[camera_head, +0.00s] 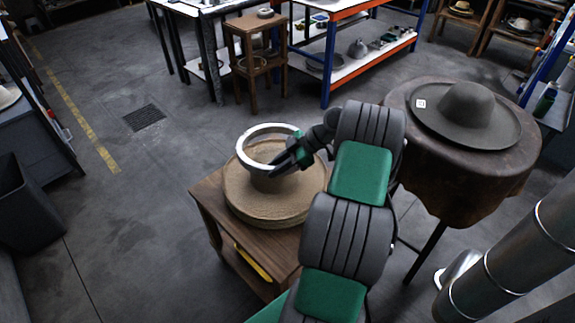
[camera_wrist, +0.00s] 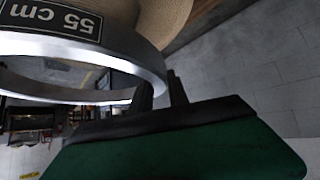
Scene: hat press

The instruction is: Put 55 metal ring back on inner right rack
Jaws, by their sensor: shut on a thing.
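The metal ring (camera_head: 262,130) is a pale, shiny band. In the head view it is held by my gripper (camera_head: 278,168) above and around the crown area of a tan felt hat (camera_head: 245,205). In the wrist view the ring (camera_wrist: 115,58) fills the upper left and carries a dark "55 cm" label (camera_wrist: 52,17). My gripper's dark fingers (camera_wrist: 162,92) are shut on the ring's edge. I cannot tell whether the ring touches the hat. Which rack is the inner right one is not clear from these views.
The hat rests on a small wooden table (camera_head: 205,200). A round covered table (camera_head: 450,185) with a dark wide-brimmed hat (camera_head: 468,112) stands at right. A wooden stool (camera_head: 238,65) and a blue-and-orange shelf (camera_head: 345,72) stand behind. The floor at left is open.

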